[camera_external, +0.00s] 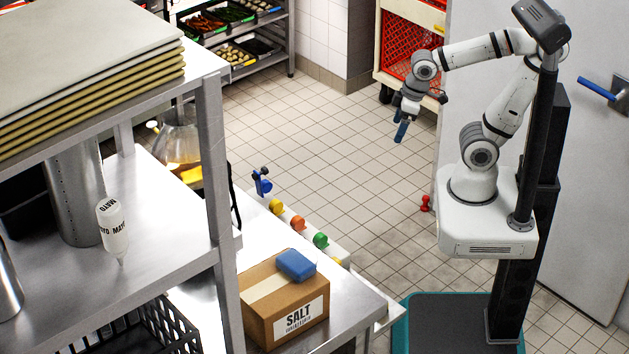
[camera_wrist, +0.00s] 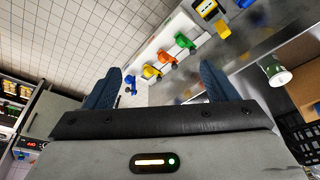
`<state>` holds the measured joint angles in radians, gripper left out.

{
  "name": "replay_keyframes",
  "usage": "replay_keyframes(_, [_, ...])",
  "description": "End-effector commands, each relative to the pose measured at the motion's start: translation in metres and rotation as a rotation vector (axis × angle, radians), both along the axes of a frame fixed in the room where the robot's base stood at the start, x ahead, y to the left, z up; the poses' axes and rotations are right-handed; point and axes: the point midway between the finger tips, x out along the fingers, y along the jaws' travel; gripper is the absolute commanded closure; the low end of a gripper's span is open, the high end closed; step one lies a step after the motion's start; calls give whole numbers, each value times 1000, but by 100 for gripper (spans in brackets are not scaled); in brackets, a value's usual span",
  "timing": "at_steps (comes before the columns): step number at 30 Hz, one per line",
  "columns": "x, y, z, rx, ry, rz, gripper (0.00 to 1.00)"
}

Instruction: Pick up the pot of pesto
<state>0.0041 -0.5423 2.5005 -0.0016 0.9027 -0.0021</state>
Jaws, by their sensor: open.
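I cannot make out a pot clearly marked as pesto in either view. In the wrist view, a small white and dark green round container (camera_wrist: 276,72) is at the right, close to a brown box; whether it is the pesto I cannot tell. I cannot pick it out in the external view. My gripper (camera_external: 401,132) hangs in the air over the tiled floor, beyond the counter, with its blue fingers pointing down. In the wrist view my gripper (camera_wrist: 159,78) has its two blue fingers wide apart with nothing held between them.
A cardboard salt box (camera_external: 286,308) with a blue sponge (camera_external: 296,265) on top stands on the steel counter (camera_external: 345,310). Coloured knobs (camera_external: 298,222) line the counter's edge. A tall shelf (camera_external: 165,265) with a mayo bottle (camera_external: 112,228) fills the left. The floor (camera_external: 340,170) between is mostly clear.

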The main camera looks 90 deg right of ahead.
Motion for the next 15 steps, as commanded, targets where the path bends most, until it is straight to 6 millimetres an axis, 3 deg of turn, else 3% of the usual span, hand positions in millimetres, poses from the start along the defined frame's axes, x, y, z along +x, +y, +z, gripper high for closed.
replay_keyframes(4, [5, 2, 2, 2, 4, 5, 21])
replay_keyframes(7, [21, 11, 6, 6, 19, 19, 21])
replay_keyframes(11, [61, 36, 12, 16, 55, 50, 21])
replay_keyframes(15, [109, 76, 13, 21, 98, 85, 21])
